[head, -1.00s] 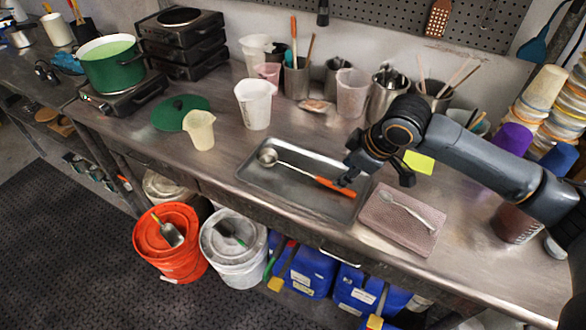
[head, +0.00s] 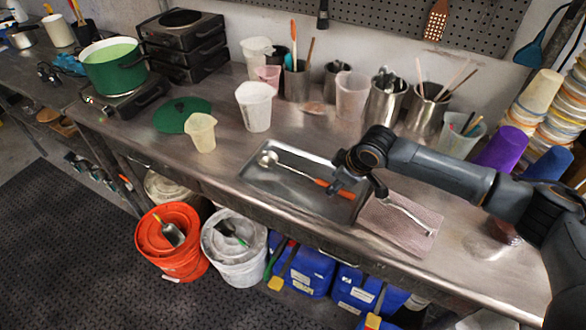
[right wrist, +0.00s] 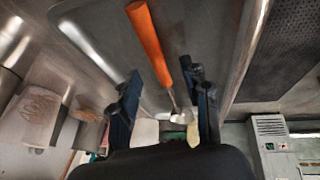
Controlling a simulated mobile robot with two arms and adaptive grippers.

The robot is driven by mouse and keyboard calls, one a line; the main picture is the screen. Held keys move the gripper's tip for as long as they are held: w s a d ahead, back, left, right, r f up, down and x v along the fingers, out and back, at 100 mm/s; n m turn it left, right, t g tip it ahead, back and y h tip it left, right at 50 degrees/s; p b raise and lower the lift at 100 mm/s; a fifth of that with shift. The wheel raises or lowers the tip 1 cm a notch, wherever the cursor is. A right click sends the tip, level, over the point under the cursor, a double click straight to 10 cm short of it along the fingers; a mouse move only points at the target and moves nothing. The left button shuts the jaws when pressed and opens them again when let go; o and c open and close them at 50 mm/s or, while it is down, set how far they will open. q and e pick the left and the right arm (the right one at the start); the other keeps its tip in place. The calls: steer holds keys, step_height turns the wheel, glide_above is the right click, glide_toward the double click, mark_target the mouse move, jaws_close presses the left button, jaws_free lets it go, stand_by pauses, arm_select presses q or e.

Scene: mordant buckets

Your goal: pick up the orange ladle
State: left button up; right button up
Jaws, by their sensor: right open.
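The orange ladle (head: 290,170) lies in a shallow metal tray (head: 285,195) on the steel bench, its bowl at the tray's far left and its orange handle pointing right. My right gripper (head: 352,189) is open and low over the handle end at the tray's right side. In the right wrist view the orange handle (right wrist: 148,42) runs between the two open fingers (right wrist: 162,74), with a gap on both sides. The gripper partly hides the handle's end in the head view. My left gripper is out of view.
A pinkish mat (head: 385,228) with a pale spoon (head: 408,216) lies just right of the tray, under my arm. Beakers (head: 254,108) and metal cups of tools (head: 386,103) stand behind. Buckets (head: 172,262) and blue containers (head: 308,272) sit below the bench's front edge.

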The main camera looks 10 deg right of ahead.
steer(key=x, duration=0.2)
steer(key=shift+w+f, duration=0.1)
steer(key=shift+f, duration=0.15)
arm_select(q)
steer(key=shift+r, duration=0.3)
arm_select(e)
jaws_close()
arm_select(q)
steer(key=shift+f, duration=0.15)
arm_select(e)
steer(key=shift+r, duration=0.1)
steer(key=shift+r+b, duration=0.3)
step_height(320, 180, up, 3)
steer(key=shift+a+f+b, duration=0.2)
steer(key=shift+f+b, duration=0.05)
steer(key=shift+b, duration=0.35)
arm_select(q)
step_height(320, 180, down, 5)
steer(key=b, duration=0.3)
arm_select(e)
steer(key=s+a+r, duration=0.4)
steer(key=a+r, duration=0.5)
steer(key=a, duration=0.4)
steer(key=shift+s+r, duration=0.2)
steer(key=shift+r, duration=0.2)
